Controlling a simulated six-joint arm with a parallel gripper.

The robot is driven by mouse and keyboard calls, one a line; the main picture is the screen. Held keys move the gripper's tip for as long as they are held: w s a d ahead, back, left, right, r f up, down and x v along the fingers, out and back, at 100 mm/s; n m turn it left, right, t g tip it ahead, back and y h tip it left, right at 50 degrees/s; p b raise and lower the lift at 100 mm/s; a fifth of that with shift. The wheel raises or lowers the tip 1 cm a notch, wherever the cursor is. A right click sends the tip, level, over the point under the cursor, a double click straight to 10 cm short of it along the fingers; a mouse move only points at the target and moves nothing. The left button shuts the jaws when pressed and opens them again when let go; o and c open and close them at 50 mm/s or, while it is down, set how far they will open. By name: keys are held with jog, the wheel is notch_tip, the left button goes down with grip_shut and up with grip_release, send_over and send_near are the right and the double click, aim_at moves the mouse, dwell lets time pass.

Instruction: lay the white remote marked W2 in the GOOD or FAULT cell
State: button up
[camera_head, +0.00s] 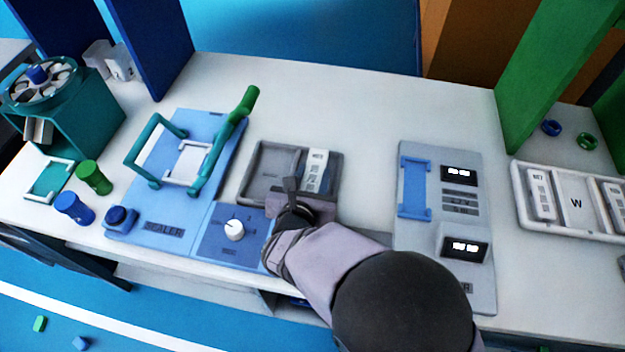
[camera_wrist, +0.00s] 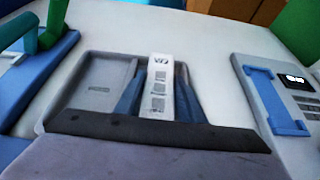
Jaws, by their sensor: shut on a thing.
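The white remote (camera_wrist: 159,88) stands out in the wrist view, with a mark that looks like W2 at its far end. It also shows in the head view (camera_head: 317,165), over the right cell of a dark grey two-cell tray (camera_head: 254,188). My gripper (camera_head: 311,190) is shut on it, with one blue finger on each side in the wrist view (camera_wrist: 159,98). The tray's left cell (camera_wrist: 103,85) is empty, with a small label too blurred to read. I cannot tell whether the remote touches the tray floor, and its near end is hidden.
Left of the tray is a blue sealer (camera_head: 160,228) with a green lever frame and a knob panel (camera_head: 215,252). Right is a grey tester (camera_head: 420,250) with lit displays. A white tray (camera_head: 520,205) holds white remotes farther right. Bare table lies behind the dark tray.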

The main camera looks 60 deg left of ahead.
jog(key=shift+f, duration=1.1)
jog(key=shift+f, duration=0.25)
jog(key=o, duration=0.9)
jog(key=shift+r, duration=0.15)
jog(key=shift+r, duration=0.2)
jog(key=b+v, duration=0.1)
jog(key=v, duration=0.6)
jog(key=shift+s+d, duration=0.2)
